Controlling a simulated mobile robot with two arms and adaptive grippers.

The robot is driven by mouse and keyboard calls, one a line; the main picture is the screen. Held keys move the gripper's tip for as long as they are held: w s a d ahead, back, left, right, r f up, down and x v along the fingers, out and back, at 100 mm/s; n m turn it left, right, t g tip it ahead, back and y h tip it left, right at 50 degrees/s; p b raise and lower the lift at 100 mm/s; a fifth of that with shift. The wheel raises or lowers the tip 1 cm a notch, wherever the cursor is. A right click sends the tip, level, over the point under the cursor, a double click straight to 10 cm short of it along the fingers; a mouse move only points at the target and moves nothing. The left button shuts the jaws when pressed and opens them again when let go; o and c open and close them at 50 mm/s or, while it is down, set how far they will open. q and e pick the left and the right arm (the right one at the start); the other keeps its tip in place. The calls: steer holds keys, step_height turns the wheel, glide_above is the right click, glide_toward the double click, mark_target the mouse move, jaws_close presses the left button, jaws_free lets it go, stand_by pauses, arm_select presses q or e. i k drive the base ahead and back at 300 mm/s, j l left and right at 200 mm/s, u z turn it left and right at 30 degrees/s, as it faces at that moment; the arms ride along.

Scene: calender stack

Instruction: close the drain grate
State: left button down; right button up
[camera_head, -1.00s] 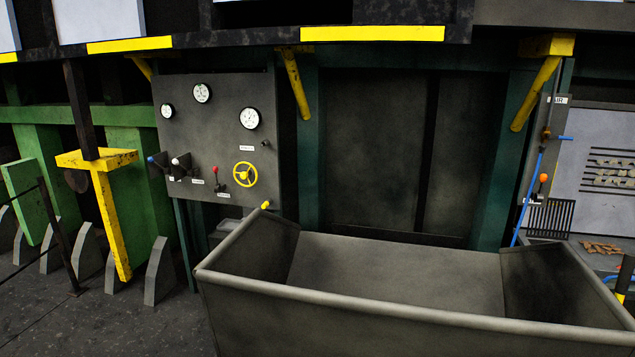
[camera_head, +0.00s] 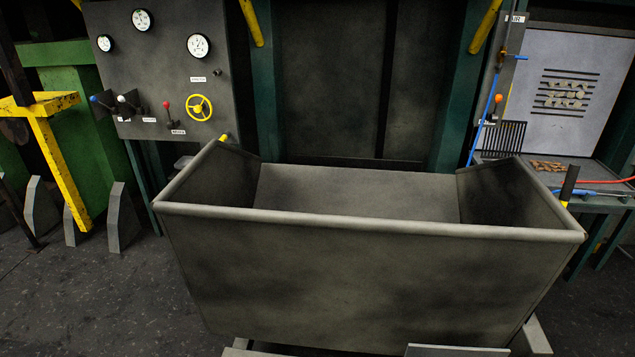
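A dark slatted grate (camera_head: 502,138) stands tilted up at the left end of the grey bench on the right, beside the post with the AIR label. It is partly hidden below by the rim of the large grey bin. I cannot tell for sure that it is the drain grate. Neither of my grippers is in view.
A large open grey bin (camera_head: 365,275) stands in front of the bench and the dark panels. A gauge panel (camera_head: 165,70) with a yellow handwheel (camera_head: 199,108) is at the left. Brown pieces (camera_head: 549,166) and a blue tool (camera_head: 590,193) lie on the bench.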

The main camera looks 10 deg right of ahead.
mark_target(495, 157)
steer(key=z, duration=1.55)
steer(key=u, duration=1.55)
steer(key=i+l+z, duration=0.1)
steer(key=l, duration=0.4)
steer(key=i+l+z, duration=0.15)
steer(key=l, duration=0.35)
steer(key=i+l+z, duration=0.1)
steer(key=l, duration=0.4)
steer(key=i+l+z, duration=0.15)
steer(key=l, duration=0.3)
steer(key=i+l+z, duration=0.1)
steer(key=l, duration=0.35)
steer(key=i+l+z, duration=0.15)
steer(key=i+l, duration=0.15)
steer(key=l, duration=0.15)
steer(key=i+l+z, duration=0.1)
steer(key=l, duration=0.3)
steer(key=i+l+z, duration=0.15)
steer(key=i+l, duration=0.35)
steer(key=l, duration=0.25)
steer(key=i+l+u, duration=0.1)
steer(key=l, duration=0.3)
steer(key=i+l, duration=0.2)
steer(key=l, duration=0.2)
steer(key=i+l+u, duration=0.1)
steer(key=l, duration=0.35)
steer(key=i, duration=0.05)
